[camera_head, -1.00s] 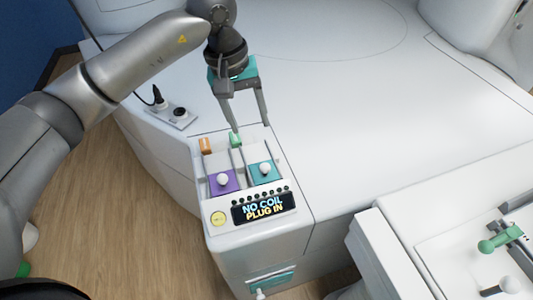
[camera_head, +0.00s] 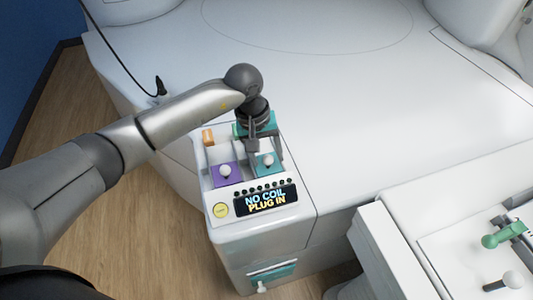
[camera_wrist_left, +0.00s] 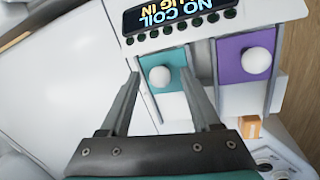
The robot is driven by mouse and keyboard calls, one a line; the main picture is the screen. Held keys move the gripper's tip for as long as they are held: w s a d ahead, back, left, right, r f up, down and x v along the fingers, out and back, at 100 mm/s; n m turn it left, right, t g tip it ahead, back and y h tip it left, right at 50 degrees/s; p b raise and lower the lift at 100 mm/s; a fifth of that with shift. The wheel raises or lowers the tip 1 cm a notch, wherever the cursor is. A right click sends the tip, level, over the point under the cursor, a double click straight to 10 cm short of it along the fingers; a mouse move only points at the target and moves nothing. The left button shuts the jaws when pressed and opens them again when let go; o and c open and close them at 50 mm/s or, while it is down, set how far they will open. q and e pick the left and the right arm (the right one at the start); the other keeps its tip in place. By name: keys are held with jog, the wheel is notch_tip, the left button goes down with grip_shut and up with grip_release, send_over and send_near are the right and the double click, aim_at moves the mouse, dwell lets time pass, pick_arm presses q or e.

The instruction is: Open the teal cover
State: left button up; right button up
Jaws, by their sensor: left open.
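The teal cover (camera_head: 264,173) is a small flat panel with a white ball knob (camera_head: 268,159) on the console, on the right of a purple cover. It lies flat in its slot. In the left wrist view the teal cover (camera_wrist_left: 177,58) and its knob (camera_wrist_left: 160,76) show between the two fingers. My left gripper (camera_head: 267,151) is open above the teal cover, one finger on each side of the knob. I cannot tell whether the fingertips touch the panel. My right gripper is not in view.
The purple cover (camera_head: 226,176) with its own white knob (camera_wrist_left: 256,64) sits beside the teal one. An orange block (camera_head: 208,136) stands behind the purple cover.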

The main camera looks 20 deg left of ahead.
pick_arm(q)
grip_shut()
dwell(0.5)
dwell(0.9)
